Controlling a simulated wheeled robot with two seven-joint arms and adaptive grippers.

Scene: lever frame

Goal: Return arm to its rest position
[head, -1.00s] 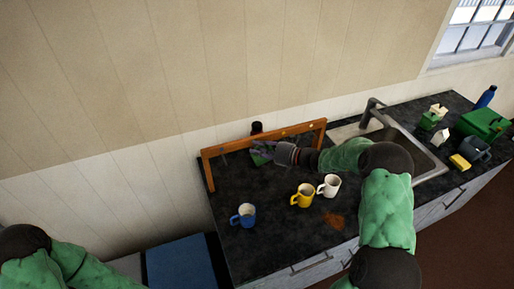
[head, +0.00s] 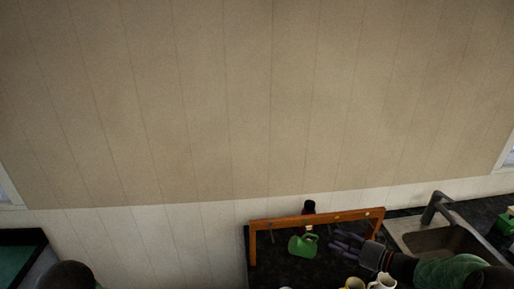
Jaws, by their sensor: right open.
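My right gripper (head: 345,242) is open, with its fingers pointing left, inside or near the right part of the orange wooden frame (head: 318,215). A green can-like container (head: 303,246) sits under the frame's top bar, just left of the fingertips. The fingers look empty and a small gap shows between them and the container. My right arm comes in from the lower right. Only a dark rounded part of my left arm shows at the lower left; its gripper is out of view.
A dark bottle (head: 309,207) stands behind the frame. A yellow mug (head: 354,284) and a white mug (head: 382,283) are cut off at the bottom edge. The sink (head: 440,241) with its faucet (head: 436,207) is to the right. A plain wall fills the upper view.

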